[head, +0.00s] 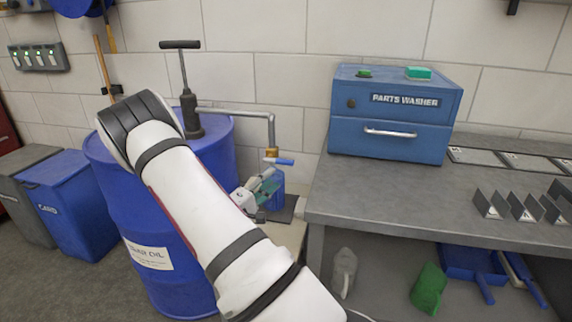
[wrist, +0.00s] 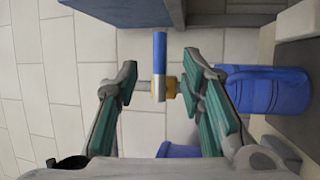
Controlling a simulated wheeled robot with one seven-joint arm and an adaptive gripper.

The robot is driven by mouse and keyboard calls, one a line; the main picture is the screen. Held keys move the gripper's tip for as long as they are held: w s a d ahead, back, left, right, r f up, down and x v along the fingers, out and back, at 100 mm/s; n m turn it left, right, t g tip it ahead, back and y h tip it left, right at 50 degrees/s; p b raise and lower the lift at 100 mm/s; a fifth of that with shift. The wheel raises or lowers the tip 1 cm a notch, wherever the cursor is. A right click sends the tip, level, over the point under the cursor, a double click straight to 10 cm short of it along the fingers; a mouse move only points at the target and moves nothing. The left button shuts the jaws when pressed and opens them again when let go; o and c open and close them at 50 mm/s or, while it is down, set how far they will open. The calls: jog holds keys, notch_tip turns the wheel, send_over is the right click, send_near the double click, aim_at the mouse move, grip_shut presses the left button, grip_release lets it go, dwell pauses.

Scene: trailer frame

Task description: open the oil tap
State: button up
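The oil tap is a brass valve (head: 271,153) at the end of a grey pipe (head: 240,112) from a pump on the blue oil drum (head: 118,195). Its blue lever (head: 279,161) points sideways to the right. In the wrist view the lever (wrist: 160,52) and brass body (wrist: 171,88) show between my two green-padded fingers. My gripper (wrist: 158,82) is open, with gaps on both sides of the lever and no contact visible. In the head view my gripper (head: 264,184) is below the tap, partly hidden by my arm.
A blue jug (head: 277,187) stands under the tap, and it shows at the right of the wrist view (wrist: 262,92). A blue parts washer (head: 390,140) sits on the grey workbench (head: 400,182) to the right. A tiled wall is behind.

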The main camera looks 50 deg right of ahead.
aim_at(286, 164)
jog(key=d, duration=0.3)
jog(key=d+r, duration=0.1)
jog(key=d, duration=0.6)
jog(key=shift+s+r+b, duration=0.1)
jog(key=shift+r+b, duration=0.25)
jog(key=shift+r, duration=0.05)
grip_shut()
